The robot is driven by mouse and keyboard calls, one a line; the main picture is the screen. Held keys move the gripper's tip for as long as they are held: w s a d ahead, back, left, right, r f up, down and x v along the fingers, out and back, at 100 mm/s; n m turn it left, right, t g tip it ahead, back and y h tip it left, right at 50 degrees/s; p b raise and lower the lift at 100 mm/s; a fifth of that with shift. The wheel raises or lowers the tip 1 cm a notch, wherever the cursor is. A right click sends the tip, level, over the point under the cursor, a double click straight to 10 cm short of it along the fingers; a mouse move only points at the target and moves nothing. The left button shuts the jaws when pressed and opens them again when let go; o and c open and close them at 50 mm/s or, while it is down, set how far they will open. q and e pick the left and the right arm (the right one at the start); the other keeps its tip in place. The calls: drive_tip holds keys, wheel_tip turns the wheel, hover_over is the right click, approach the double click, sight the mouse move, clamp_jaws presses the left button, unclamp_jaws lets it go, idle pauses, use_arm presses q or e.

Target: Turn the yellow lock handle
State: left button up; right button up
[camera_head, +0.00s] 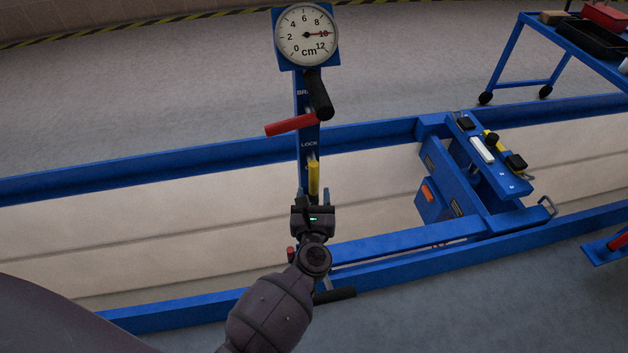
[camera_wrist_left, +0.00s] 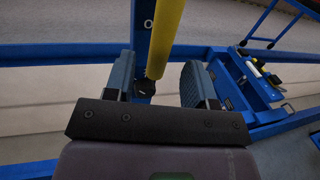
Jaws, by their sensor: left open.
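The yellow lock handle (camera_head: 313,178) stands upright on the blue post (camera_head: 301,92), just under the "LOCK" label. It also shows in the left wrist view (camera_wrist_left: 165,38), running down from the top edge to a dark end between the fingers. My left gripper (camera_head: 313,205) is at the lower end of the handle in the head view. In the left wrist view my left gripper (camera_wrist_left: 158,75) is open, with one finger on each side of the handle and gaps beside it. Whether any finger touches it cannot be told. My right gripper is not in view.
A red lever (camera_head: 291,125) and a black lever (camera_head: 319,95) stick out above the handle. A round gauge (camera_head: 306,34) tops the post. Blue rails (camera_head: 380,133) border the pit. A blue jack carriage (camera_head: 480,165) sits right, and a tool cart (camera_head: 575,48) stands far right.

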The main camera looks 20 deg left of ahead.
sight(313, 186)
use_arm(q)
drive_tip(key=shift+x, duration=2.4)
drive_tip(key=shift+c, duration=0.3)
clamp_jaws()
